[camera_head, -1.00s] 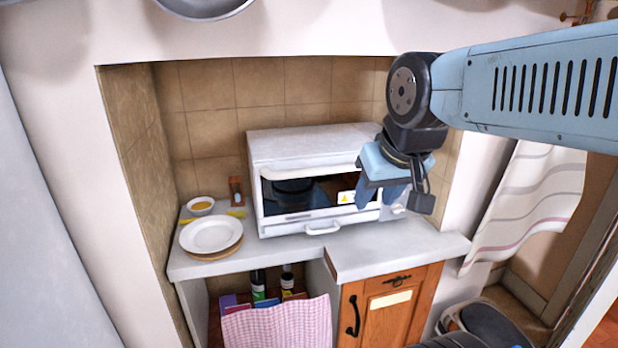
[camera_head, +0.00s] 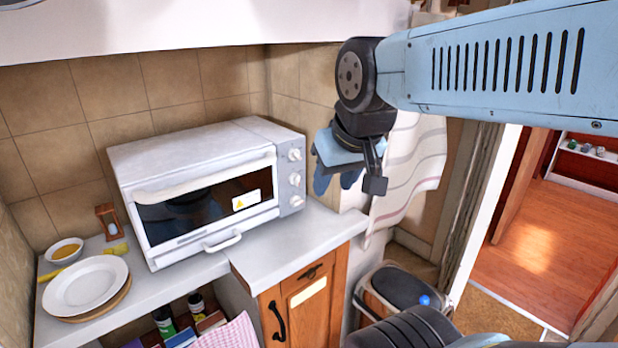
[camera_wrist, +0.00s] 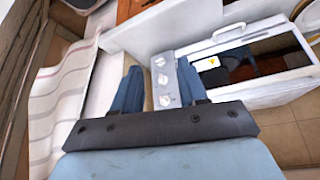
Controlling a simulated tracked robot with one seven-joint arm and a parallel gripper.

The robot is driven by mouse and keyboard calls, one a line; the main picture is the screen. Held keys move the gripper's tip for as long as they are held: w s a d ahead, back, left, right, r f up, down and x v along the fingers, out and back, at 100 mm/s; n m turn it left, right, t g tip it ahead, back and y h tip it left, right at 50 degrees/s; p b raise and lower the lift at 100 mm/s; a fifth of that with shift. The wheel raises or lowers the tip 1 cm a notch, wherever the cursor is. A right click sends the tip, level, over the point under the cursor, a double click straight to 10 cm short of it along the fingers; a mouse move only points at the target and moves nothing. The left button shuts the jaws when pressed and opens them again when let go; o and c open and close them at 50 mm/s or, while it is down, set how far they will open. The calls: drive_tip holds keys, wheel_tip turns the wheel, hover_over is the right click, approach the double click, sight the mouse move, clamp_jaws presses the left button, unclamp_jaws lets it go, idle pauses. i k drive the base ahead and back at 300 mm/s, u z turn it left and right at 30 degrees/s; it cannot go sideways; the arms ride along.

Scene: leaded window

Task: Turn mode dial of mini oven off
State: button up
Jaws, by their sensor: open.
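The white mini oven (camera_head: 205,165) stands on the counter with its glass door shut. Its panel at the right carries three white knobs, a top one (camera_head: 294,155), a middle one (camera_head: 294,179) and a bottom one (camera_head: 297,201). I cannot read which is the mode dial or how each is set. In the wrist view the knob panel (camera_wrist: 163,78) appears between the two blue fingers. My gripper (camera_head: 338,184) is open and empty, to the right of the oven in the head view, apart from the knobs; it also shows in the wrist view (camera_wrist: 159,68).
The white counter (camera_head: 300,245) ends just right of the oven. White plates (camera_head: 85,285), a small bowl (camera_head: 65,250) and an hourglass (camera_head: 107,222) stand left. A striped cloth (camera_head: 415,160) hangs behind my gripper. A bin (camera_head: 395,290) stands below right.

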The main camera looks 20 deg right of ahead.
sight(295, 178)
drive_tip(key=k, duration=0.85)
